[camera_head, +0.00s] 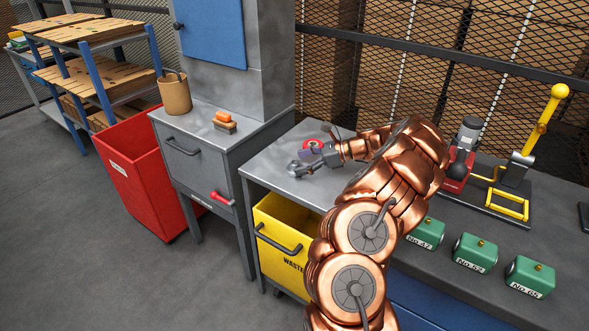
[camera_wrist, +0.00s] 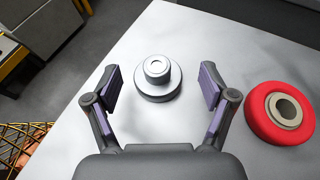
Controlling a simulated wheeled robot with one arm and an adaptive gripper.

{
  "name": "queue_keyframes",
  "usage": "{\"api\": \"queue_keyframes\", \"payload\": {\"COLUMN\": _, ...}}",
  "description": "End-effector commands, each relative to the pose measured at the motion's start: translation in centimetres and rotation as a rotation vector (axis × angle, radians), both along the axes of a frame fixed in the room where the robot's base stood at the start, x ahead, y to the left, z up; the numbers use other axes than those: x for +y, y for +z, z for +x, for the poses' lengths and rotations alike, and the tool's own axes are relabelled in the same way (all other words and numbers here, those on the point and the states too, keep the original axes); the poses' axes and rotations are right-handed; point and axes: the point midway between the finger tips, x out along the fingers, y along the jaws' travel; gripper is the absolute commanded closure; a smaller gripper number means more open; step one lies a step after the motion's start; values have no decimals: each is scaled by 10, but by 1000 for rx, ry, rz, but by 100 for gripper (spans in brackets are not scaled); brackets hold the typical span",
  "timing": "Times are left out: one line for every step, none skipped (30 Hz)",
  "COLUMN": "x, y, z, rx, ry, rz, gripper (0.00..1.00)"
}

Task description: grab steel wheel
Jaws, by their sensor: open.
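The steel wheel (camera_wrist: 158,88) is a silver disc with a raised round hub, lying on the light grey worktop (camera_wrist: 185,35). In the head view the steel wheel (camera_head: 294,168) shows at the left tip of my gripper, partly hidden and small. My gripper (camera_wrist: 159,84) is open, with one finger on each side of the wheel in the wrist view. The fingers look apart from it; their height above the worktop is hard to tell. A red wheel with a beige hub (camera_wrist: 284,108) lies to the right, outside the right finger.
Behind my gripper the red wheel (camera_head: 313,144) lies on the same worktop. Left stands a grey cabinet (camera_head: 205,165) with an orange brush (camera_head: 224,121) and a brown pot (camera_head: 175,95). Green numbered blocks (camera_head: 475,251) and a yellow-handled press (camera_head: 520,165) stand right.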

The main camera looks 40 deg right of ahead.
Motion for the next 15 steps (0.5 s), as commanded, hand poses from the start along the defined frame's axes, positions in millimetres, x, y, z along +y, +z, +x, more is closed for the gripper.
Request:
{"api": "queue_keyframes", "payload": {"x": 3, "y": -1, "z": 2, "rx": 1, "ry": 2, "rz": 1, "gripper": 17}}
{"api": "queue_keyframes", "payload": {"x": 6, "y": -2, "z": 4, "rx": 1, "ry": 2, "rz": 1, "gripper": 17}}
{"api": "queue_keyframes", "payload": {"x": 10, "y": -3, "z": 6, "rx": 1, "ry": 1, "rz": 1, "gripper": 17}}
{"api": "queue_keyframes", "payload": {"x": 13, "y": -4, "z": 9, "rx": 2, "ry": 1, "rz": 2, "gripper": 17}}
{"api": "queue_keyframes", "payload": {"x": 16, "y": -6, "z": 11, "rx": 1, "ry": 2, "rz": 3, "gripper": 17}}
{"api": "queue_keyframes", "payload": {"x": 21, "y": -7, "z": 14, "rx": 2, "ry": 3, "rz": 5, "gripper": 17}}
{"api": "queue_keyframes", "payload": {"x": 25, "y": -9, "z": 16, "rx": 2, "ry": 4, "rz": 5, "gripper": 17}}
{"api": "queue_keyframes", "payload": {"x": 27, "y": -11, "z": 19, "rx": 1, "ry": 4, "rz": 4, "gripper": 17}}
{"api": "queue_keyframes", "payload": {"x": 31, "y": -13, "z": 23, "rx": 1, "ry": 4, "rz": 3, "gripper": 17}}
{"api": "queue_keyframes", "payload": {"x": 32, "y": -15, "z": 25, "rx": 2, "ry": 3, "rz": 2, "gripper": 17}}
{"api": "queue_keyframes", "payload": {"x": 33, "y": -16, "z": 26, "rx": 2, "ry": 1, "rz": 0, "gripper": 17}}
{"api": "queue_keyframes", "payload": {"x": 34, "y": -17, "z": 28, "rx": 2, "ry": 1, "rz": 0, "gripper": 17}}
{"api": "queue_keyframes", "payload": {"x": 35, "y": -17, "z": 28, "rx": 1, "ry": 0, "rz": 0, "gripper": 17}}
{"api": "queue_keyframes", "payload": {"x": 35, "y": -18, "z": 29, "rx": 1, "ry": -1, "rz": 0, "gripper": 17}}
{"api": "queue_keyframes", "payload": {"x": 35, "y": -18, "z": 29, "rx": 1, "ry": -1, "rz": 0, "gripper": 17}}
